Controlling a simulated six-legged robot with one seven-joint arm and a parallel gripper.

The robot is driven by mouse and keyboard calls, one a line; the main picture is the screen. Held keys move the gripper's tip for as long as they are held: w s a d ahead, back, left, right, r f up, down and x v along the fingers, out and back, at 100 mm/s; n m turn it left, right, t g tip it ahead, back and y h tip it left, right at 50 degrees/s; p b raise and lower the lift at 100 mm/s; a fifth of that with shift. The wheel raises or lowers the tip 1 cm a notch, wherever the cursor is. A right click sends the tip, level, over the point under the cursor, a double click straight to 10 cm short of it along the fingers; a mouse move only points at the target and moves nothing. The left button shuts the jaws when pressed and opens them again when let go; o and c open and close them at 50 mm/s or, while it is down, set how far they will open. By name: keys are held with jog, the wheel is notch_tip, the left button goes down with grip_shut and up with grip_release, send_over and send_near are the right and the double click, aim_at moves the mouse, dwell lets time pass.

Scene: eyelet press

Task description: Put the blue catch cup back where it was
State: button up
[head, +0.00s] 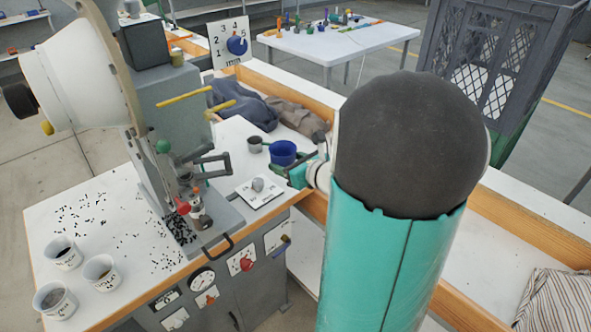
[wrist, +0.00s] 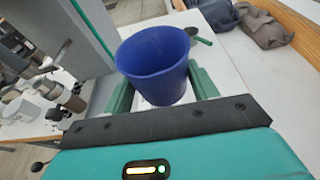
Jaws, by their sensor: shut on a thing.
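The blue catch cup (wrist: 155,62) is held upright between the two green fingers of my gripper (wrist: 162,88) in the wrist view. In the head view the blue cup (head: 283,152) is at the right side of the press table, with my gripper (head: 290,168) around it. The cup appears to be above the white tabletop; its exact height is hard to tell. The eyelet press (head: 180,120) stands to the left of the cup. My arm hides part of the area right of the cup.
Several white cups (head: 101,272) and scattered black eyelets are at the table's left.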

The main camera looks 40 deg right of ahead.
jog(key=w+d+f, duration=0.2)
jog(key=d+f, duration=0.1)
jog(key=w+d+f, duration=0.2)
jog(key=d+f, duration=0.1)
jog(key=d, duration=0.1)
jog(key=w+d+f, duration=0.3)
jog(key=shift+d+f, duration=0.1)
jog(key=shift+d, duration=0.3)
jog(key=shift+w+d+f, duration=0.3)
jog(key=shift+f, duration=1.65)
jog(key=shift+f, duration=0.2)
jog(key=o, duration=1)
jog(key=shift+c, duration=0.2)
jog(key=shift+r, duration=0.1)
